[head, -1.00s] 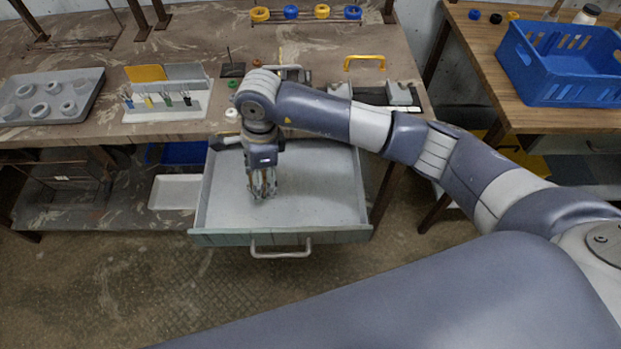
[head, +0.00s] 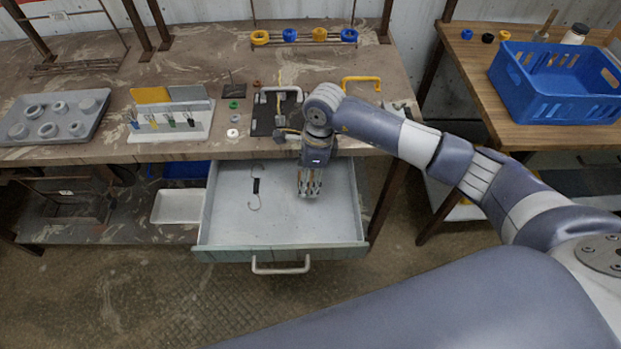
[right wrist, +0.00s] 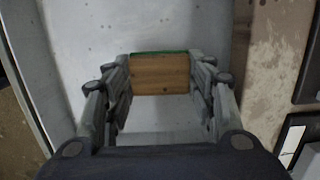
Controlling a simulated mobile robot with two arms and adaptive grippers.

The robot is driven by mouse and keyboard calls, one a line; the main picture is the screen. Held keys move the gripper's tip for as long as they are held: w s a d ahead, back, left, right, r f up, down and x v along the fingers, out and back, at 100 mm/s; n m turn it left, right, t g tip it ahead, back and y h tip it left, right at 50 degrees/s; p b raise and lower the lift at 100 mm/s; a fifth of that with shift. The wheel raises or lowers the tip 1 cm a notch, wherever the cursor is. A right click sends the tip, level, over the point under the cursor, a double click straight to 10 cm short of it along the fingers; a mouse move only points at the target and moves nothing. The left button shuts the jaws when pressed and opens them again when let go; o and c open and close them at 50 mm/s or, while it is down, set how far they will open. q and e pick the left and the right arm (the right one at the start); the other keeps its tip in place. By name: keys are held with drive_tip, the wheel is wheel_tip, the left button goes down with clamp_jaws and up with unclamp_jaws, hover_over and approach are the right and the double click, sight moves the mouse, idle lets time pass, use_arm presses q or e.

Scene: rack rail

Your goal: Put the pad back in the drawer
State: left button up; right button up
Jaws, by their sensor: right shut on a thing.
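The drawer (head: 225,228) under the workbench is pulled open, with a pale grey inside. My right gripper (head: 309,192) points down over the right half of the drawer. In the right wrist view its fingers (right wrist: 160,88) are shut on the pad (right wrist: 160,75), a brown, wood-coloured block with a green edge. In the head view the fingers mostly hide the pad, and I cannot tell whether it touches the drawer floor. My left gripper is not in view.
A thin item with a black middle and wire hooks (head: 255,187) lies in the drawer's left half. The bench top (head: 235,50) carries a yellow handle (head: 361,81), a white tool rack (head: 170,132) and a grey tray (head: 91,128). A blue crate (head: 555,106) stands on the right table.

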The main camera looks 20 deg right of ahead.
sight(312, 179)
drive_tip(key=shift+d, duration=0.35)
drive_tip(key=shift+f, duration=0.35)
wheel_tip(312, 179, down, 2)
drive_tip(key=shift+f+p, duration=0.15)
drive_tip(key=shift+p, duration=0.5)
drive_tip(key=shift+f, duration=0.35)
drive_tip(key=o, duration=1.4)
